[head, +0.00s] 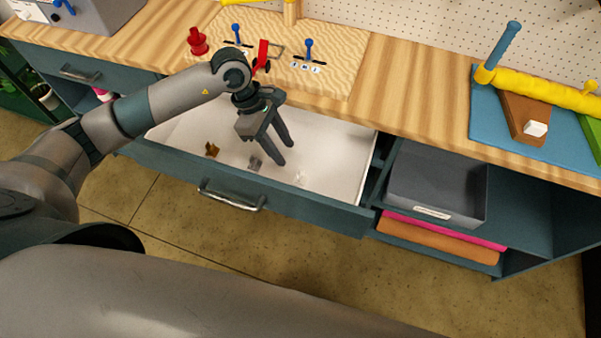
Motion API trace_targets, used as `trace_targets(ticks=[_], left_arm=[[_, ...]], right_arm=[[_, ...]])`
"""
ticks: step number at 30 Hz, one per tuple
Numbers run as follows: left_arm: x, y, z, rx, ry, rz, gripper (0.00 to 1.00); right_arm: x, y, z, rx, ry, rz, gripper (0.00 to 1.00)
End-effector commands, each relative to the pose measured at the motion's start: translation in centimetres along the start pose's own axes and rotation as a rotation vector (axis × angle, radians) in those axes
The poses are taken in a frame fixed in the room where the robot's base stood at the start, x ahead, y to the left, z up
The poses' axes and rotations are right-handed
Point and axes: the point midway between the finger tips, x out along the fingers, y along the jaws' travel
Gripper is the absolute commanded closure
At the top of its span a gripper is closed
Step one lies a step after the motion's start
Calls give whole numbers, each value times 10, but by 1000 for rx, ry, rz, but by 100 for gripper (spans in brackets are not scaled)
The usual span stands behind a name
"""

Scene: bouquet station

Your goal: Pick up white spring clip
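A small whitish thing (301,177), probably the white spring clip, lies on the white floor of the open drawer (335,165), near its front. It is pale against the drawer and too small to make out its shape. My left gripper (285,156) points down over the drawer, a little left of and behind the whitish thing in the picture. Its two fingers are apart with nothing visible between them. A brown small item (211,149) and a grey small item (255,162) lie further left in the drawer. My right gripper is not in view.
The drawer front with its metal handle (232,196) sticks out from the bench. Above is the wooden worktop (420,90) with a board (340,60) holding blue levers and red parts. A grey bin (435,185) sits on the shelf at right. A blue mat (487,135) carries tools.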

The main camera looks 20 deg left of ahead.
Motion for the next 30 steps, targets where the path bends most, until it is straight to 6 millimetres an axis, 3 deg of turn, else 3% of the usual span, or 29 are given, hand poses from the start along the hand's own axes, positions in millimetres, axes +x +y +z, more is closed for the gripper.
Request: trace_targets(ticks=[10, 23, 30], left_arm=[[50, 0, 1, -1, -2, -2, 63], [56, 0, 0, 0, -1, 0, 63], [68, 2, 2, -2, -3, -2, 63]], right_arm=[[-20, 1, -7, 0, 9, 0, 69], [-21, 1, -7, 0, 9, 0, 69], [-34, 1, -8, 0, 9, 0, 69]])
